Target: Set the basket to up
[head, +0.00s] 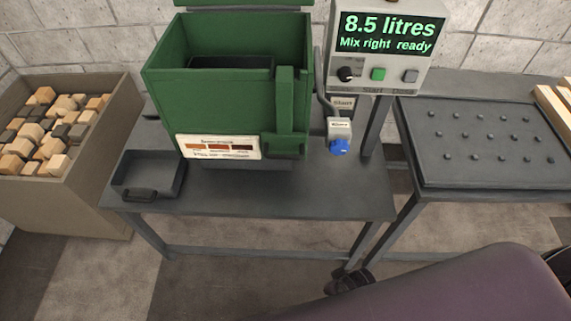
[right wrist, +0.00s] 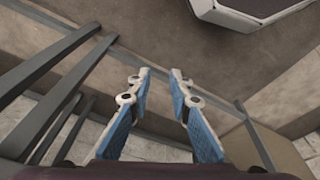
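A green machine (head: 240,120) with an open top stands on a dark table. A dark basket-like insert (head: 232,68) shows inside its opening; I cannot tell for certain whether it is the basket, or whether it is raised or lowered. A green upright piece (head: 285,100) runs down the machine's front right. A label (head: 218,147) with brown colour patches is on the front. My right gripper (right wrist: 160,76) is open and empty in the right wrist view, above the floor and away from the machine. My left gripper is in neither view.
A control box (head: 388,45) reads "8.5 litres, Mix right ready". A blue knob (head: 338,147) sits right of the machine. A shallow dark tray (head: 150,172) is at the table's left. A bin of wood blocks (head: 70,190) stands left, a studded table (head: 480,140) right.

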